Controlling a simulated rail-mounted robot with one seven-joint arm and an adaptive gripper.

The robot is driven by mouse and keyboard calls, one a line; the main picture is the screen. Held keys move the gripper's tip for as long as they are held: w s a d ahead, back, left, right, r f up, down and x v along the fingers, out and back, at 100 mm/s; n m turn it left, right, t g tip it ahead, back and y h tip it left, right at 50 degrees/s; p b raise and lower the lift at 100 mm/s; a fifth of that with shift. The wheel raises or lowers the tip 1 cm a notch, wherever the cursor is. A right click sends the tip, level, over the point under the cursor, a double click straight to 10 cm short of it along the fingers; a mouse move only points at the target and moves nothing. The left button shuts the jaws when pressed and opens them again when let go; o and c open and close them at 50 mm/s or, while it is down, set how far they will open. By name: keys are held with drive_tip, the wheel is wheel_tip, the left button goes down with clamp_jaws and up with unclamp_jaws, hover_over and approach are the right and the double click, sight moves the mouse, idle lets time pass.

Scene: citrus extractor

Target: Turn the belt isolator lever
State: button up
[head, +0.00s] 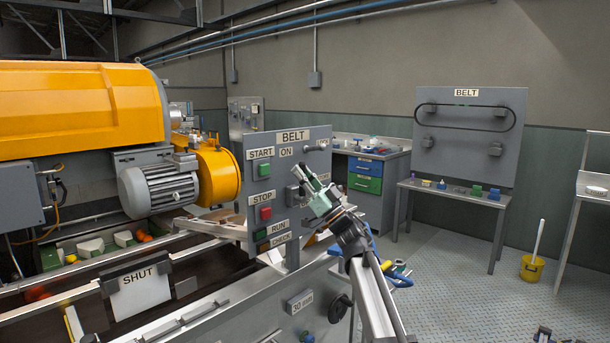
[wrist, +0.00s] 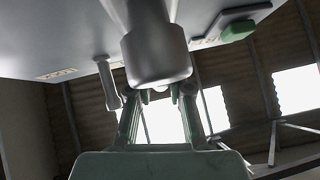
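The grey control panel (head: 321,165) labelled BELT stands upright in the head view. My gripper (head: 302,186), pale green, is at the panel's front, right of the STOP button. In the wrist view a thick grey rounded handle, which looks like the isolator lever (wrist: 157,55), comes from the panel at the top. My gripper (wrist: 160,95) has a finger on either side below the handle's end. The handle hides the fingertips, so I cannot tell whether they touch or grip it. The lever is hard to make out in the head view.
The panel carries a green START button (head: 264,170), a red STOP button (head: 266,213) and RUN and CHECK labels. A thinner grey peg (wrist: 108,84) sticks out beside the handle. The orange machine (head: 80,100) is at left; open floor (head: 450,265) lies right.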

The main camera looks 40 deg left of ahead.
drive_tip(key=shift+o, duration=1.4)
drive_tip(key=shift+f, duration=0.1)
drive_tip(key=v, duration=1.2)
